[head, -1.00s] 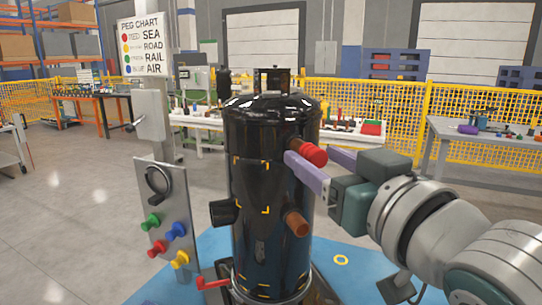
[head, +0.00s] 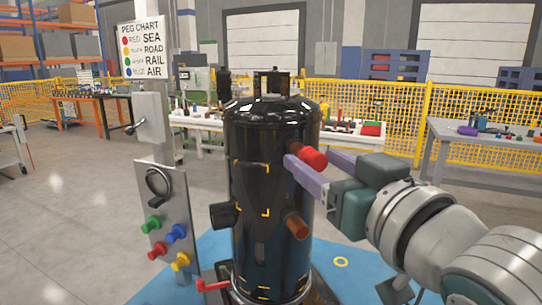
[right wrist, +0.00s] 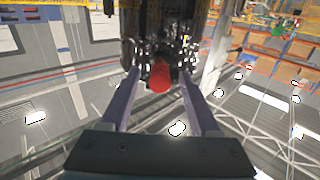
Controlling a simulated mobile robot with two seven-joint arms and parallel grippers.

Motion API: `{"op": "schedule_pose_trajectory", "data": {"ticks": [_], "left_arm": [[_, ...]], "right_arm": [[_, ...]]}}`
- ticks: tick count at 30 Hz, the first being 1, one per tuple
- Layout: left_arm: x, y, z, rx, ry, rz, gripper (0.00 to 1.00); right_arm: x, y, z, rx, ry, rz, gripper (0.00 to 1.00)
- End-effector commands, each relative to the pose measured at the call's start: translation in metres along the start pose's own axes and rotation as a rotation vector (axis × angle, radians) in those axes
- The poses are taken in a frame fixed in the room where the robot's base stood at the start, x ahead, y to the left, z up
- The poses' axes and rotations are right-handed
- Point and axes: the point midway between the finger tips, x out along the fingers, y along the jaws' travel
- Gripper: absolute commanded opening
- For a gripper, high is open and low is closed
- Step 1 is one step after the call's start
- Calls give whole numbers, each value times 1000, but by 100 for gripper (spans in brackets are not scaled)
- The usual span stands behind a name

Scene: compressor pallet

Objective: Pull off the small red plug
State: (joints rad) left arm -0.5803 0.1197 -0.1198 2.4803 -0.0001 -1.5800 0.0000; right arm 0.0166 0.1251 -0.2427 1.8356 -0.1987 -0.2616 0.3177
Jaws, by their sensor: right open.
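The small red plug (head: 313,157) sticks out of the upper right side of the black compressor (head: 262,190). My right gripper (head: 312,160) is open, with one purple finger in front of the plug and the other behind it. In the right wrist view the red plug (right wrist: 159,78) lies between the two spread fingers (right wrist: 156,90), with a gap on each side. The black compressor (right wrist: 160,25) fills the top middle there. My left gripper is not in view.
A brown stub (head: 297,226) and a black stub (head: 223,214) stick out lower on the compressor. A grey panel (head: 165,225) with coloured pegs stands at left, below a peg chart (head: 142,48). A red handle (head: 212,285) is near the compressor's base.

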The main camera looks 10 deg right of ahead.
Motion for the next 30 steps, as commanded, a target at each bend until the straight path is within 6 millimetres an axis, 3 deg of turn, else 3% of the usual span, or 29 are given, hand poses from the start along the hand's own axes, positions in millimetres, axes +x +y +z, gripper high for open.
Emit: {"op": "schedule_pose_trajectory", "data": {"ticks": [22, 30], "left_arm": [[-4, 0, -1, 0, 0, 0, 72], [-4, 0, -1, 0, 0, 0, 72]], "right_arm": [[0, 0, 0, 0, 1, 0, 62], [0, 0, 0, 0, 0, 0, 34]]}}
